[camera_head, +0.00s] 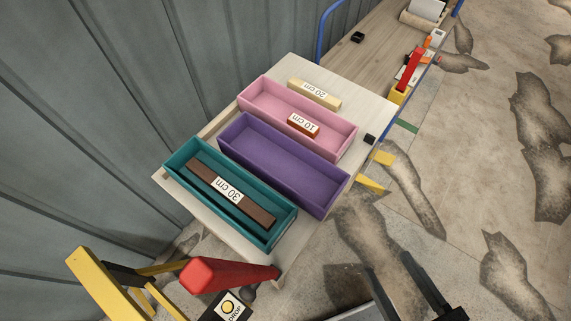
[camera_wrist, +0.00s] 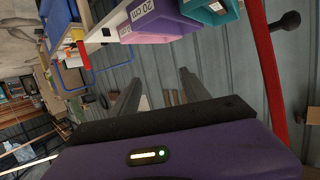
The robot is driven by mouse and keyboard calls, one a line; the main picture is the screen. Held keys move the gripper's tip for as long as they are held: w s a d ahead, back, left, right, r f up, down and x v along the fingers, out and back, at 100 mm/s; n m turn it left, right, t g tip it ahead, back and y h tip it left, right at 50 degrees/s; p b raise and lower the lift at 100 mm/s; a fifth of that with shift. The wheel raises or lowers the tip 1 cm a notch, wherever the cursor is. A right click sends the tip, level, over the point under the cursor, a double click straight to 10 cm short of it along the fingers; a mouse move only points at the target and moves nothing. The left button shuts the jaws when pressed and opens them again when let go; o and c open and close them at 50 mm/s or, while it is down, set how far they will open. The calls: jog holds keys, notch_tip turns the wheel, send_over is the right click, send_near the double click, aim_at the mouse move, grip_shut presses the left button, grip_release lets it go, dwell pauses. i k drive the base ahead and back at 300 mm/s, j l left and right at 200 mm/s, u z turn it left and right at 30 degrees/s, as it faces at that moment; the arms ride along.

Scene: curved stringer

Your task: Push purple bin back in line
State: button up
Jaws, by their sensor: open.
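The purple bin (camera_head: 290,178) lies empty on a pale table between the pink bin (camera_head: 335,150) and the teal bin (camera_head: 283,235). Its near right end sticks out past the ends of both neighbours, close to or at the table edge. In the wrist view a purple bin side (camera_wrist: 165,30) shows at the top beside the teal bin (camera_wrist: 210,14). My gripper (camera_head: 405,285) is at the bottom right of the head view, apart from the bins and beyond the table edge. Its fingers (camera_wrist: 158,90) are spread and empty in the wrist view.
The pale table (camera_head: 368,118) also holds a cream 20 cm block (camera_head: 313,95). The pink bin contains a 10 cm block (camera_head: 303,125), the teal one a 30 cm block (camera_head: 230,192). A red post (camera_head: 230,275) and yellow frame (camera_head: 95,285) stand at lower left. Open floor lies right.

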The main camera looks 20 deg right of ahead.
aim_at(313, 183)
jog(key=k+l, duration=0.15)
jog(key=l, duration=0.15)
jog(key=k+l, duration=0.1)
jog(key=l, duration=0.25)
jog(key=k+l, duration=0.15)
jog(key=l, duration=0.15)
jog(key=k+l, duration=0.1)
jog(key=l, duration=0.2)
